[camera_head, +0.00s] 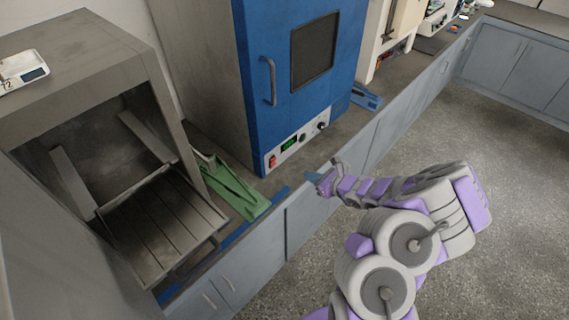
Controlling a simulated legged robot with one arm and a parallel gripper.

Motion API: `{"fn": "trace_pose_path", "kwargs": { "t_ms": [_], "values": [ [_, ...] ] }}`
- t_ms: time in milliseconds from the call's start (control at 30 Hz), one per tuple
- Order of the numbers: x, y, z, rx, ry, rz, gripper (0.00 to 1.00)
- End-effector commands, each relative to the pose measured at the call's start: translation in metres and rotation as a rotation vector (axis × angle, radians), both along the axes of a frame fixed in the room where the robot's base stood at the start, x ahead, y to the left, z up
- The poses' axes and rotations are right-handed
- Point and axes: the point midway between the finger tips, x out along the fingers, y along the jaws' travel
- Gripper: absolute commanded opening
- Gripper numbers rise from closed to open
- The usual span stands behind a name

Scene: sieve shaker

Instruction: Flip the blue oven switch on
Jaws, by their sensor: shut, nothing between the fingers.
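The blue oven (282,78) stands on the bench at the picture's middle, its door closed, with a handle and a dark window. Its white control panel (293,142) runs along the bottom front. A red switch (272,161) sits at the panel's left end, beside a lit green display (289,144). A green button and a dark knob (321,126) are farther right. Whether the switch is on or off is too small to tell. My gripper (309,176) is shut and empty. In the picture it is below and right of the switch, near the bench front, apart from the panel.
A green tray-like object (234,190) lies on the bench left of the oven. A blue object (366,97) lies right of the oven. The floor at right is clear.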

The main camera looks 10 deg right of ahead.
Motion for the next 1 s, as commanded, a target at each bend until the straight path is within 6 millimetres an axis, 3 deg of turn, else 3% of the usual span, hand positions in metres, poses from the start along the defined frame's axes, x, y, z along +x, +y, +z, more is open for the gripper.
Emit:
{"fn": "trace_pose_path", "kwargs": {
  "t_ms": [200, 600, 800, 1000],
  "values": [
    [0.019, 0.026, -0.011, -0.007, 0.000, 0.008, 0.00],
    [0.071, 0.052, -0.041, -0.002, -0.002, 0.006, 0.00],
    [0.091, 0.070, -0.028, -0.002, -0.004, 0.005, 0.00],
    [0.099, 0.080, -0.023, -0.003, -0.003, 0.005, 0.00]
  ]
}}
